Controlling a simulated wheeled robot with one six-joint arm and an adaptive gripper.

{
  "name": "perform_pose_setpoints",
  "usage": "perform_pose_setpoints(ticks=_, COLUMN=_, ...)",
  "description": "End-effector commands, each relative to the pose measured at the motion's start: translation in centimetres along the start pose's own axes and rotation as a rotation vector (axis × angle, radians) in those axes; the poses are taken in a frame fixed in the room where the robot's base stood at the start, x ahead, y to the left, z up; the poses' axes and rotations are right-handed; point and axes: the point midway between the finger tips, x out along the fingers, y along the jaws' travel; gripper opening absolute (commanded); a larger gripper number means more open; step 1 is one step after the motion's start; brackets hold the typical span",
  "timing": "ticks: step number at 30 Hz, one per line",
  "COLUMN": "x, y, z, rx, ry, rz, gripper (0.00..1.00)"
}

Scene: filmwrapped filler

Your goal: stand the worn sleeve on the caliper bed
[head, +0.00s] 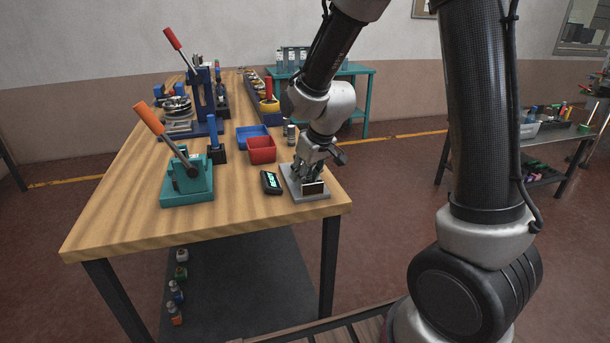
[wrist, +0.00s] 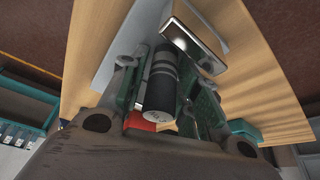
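The worn sleeve (wrist: 160,85) is a dark cylinder with a grey band and a pale end. In the wrist view it sits between the two fingers of my gripper (wrist: 168,88), which look closed on its sides. In the head view my gripper (head: 308,170) is low over the caliper bed (head: 297,192), a grey plate near the table's front right corner. The bed also shows in the wrist view (wrist: 112,42). In the head view my fingers hide the sleeve. I cannot tell whether the sleeve's far end touches the bed.
A dark readout (head: 270,183) lies left of the bed. A red bin (head: 262,151) and a blue bin (head: 252,136) stand behind it. A teal lever press (head: 187,180) is further left. A small cylinder (head: 291,133) stands behind my gripper.

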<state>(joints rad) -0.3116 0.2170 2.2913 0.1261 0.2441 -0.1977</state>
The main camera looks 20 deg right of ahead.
Motion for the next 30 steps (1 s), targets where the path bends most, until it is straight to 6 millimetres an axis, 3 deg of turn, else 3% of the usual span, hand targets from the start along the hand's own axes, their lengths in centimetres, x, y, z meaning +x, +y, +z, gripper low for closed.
perform_pose_setpoints(ticks=5, x=-2.5, y=0.0, z=-0.2, rx=0.001, ry=0.006, rz=0.000, gripper=0.31)
perform_pose_setpoints(ticks=15, x=-9.8, y=0.0, z=-0.1, rx=0.000, ry=0.005, rz=0.000, gripper=0.31)
perform_pose_setpoints(ticks=19, x=-11.4, y=0.0, z=-0.1, rx=0.000, ry=0.003, rz=0.000, gripper=0.31)
perform_pose_setpoints(ticks=25, x=-12.2, y=0.1, z=0.0, rx=0.001, ry=0.001, rz=0.001, gripper=0.31)
perform_pose_setpoints(ticks=28, x=-13.6, y=0.7, z=1.0, rx=0.022, ry=0.003, rz=0.009, gripper=0.31)
perform_pose_setpoints(ticks=30, x=-15.7, y=1.6, z=2.8, rx=0.058, ry=0.005, rz=0.022, gripper=0.31)
